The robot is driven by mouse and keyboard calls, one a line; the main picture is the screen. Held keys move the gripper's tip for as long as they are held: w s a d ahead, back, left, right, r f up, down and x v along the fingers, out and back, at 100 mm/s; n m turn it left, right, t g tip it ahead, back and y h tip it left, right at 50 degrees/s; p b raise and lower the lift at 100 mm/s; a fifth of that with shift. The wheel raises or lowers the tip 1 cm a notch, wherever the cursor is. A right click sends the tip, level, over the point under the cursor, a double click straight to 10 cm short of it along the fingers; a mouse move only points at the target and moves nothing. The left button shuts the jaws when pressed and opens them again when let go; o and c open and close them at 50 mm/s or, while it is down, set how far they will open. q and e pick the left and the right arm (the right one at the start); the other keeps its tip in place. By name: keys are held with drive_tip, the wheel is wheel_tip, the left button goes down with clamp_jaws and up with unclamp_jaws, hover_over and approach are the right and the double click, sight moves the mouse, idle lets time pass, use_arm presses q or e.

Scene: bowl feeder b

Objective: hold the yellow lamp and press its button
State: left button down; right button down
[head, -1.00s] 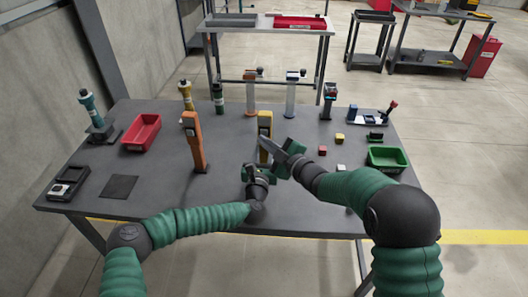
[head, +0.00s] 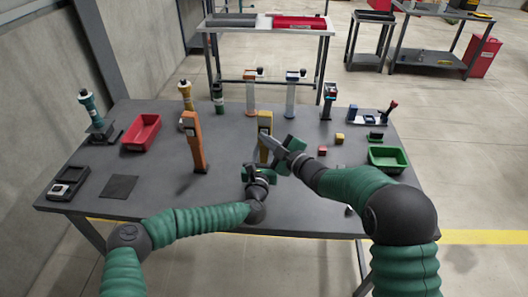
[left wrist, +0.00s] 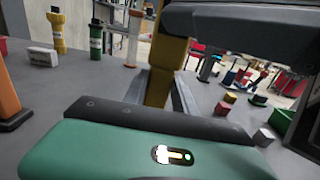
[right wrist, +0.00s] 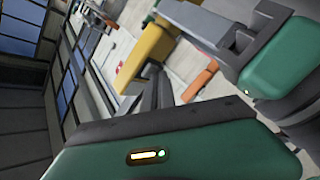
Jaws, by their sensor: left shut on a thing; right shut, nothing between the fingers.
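The yellow lamp (head: 265,121) stands upright near the middle of the table, its lower part mostly hidden by my grippers in the head view. My left gripper (head: 260,166) is shut on its post, low down; the yellow post (left wrist: 167,75) shows between the fingers in the left wrist view. My right gripper (head: 267,142) is shut and empty, its tip at the front of the lamp below the head. The yellow lamp head (right wrist: 147,52) shows beyond the right fingers in the right wrist view. I cannot make out the button, or whether the right fingertips touch the lamp.
An orange lamp (head: 195,148) stands left of the yellow one. A red bin (head: 142,131) is at the left and a green bin (head: 388,158) at the right. Small cubes, including a yellow cube (head: 339,138) and a red cube (head: 322,151), lie right of my right gripper.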

drive_tip(key=shift+w, duration=0.15)
drive_tip(key=shift+s, duration=0.8)
use_arm(q)
drive_tip(key=c, duration=0.9)
unclamp_jaws()
use_arm(e)
drive_tip(key=s, duration=0.6)
drive_tip(key=shift+a, duration=0.35)
